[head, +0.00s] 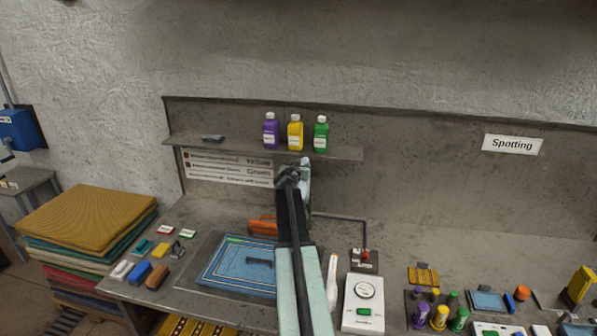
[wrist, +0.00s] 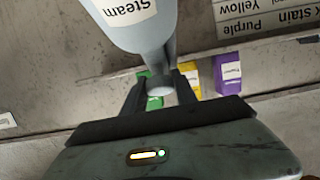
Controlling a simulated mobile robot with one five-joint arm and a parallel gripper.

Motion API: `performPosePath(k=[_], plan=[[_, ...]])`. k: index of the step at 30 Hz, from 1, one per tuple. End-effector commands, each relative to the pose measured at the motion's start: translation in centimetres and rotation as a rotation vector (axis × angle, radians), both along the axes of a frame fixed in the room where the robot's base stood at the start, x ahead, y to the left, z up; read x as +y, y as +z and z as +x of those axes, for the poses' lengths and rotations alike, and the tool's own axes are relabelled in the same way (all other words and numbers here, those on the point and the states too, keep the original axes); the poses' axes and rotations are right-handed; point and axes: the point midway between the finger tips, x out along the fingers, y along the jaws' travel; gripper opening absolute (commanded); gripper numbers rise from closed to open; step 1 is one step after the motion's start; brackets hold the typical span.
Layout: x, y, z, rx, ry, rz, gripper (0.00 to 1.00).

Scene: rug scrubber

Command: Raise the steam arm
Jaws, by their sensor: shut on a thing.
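The steam arm (wrist: 132,22) is a pale grey-blue body with a white label reading "Steam" at the top of the wrist view. It narrows toward a small round light end between my fingers. My gripper (wrist: 161,84) is shut on that end. In the head view my gripper (head: 292,175) is raised in front of the back panel, just below the shelf. A pale part of the steam arm (head: 305,170) shows beside it. My own arm hides much of the steam arm and the bench behind it.
A shelf (head: 345,153) with purple (head: 270,131), yellow (head: 295,132) and green (head: 321,133) bottles is close above my gripper. A blue rug (head: 225,262) lies on the bench at left. A white dial box (head: 363,303) and a red-knobbed switch (head: 364,260) stand at right.

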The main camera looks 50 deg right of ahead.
Motion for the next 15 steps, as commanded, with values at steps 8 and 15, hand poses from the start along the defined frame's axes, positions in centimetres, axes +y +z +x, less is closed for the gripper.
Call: performPosePath(k=[8, 15], plan=[[-1.19, 1.07, 1.07, -0.002, 0.008, -0.004, 0.00], [-1.31, 1.12, 1.13, -0.002, 0.009, -0.005, 0.00]])
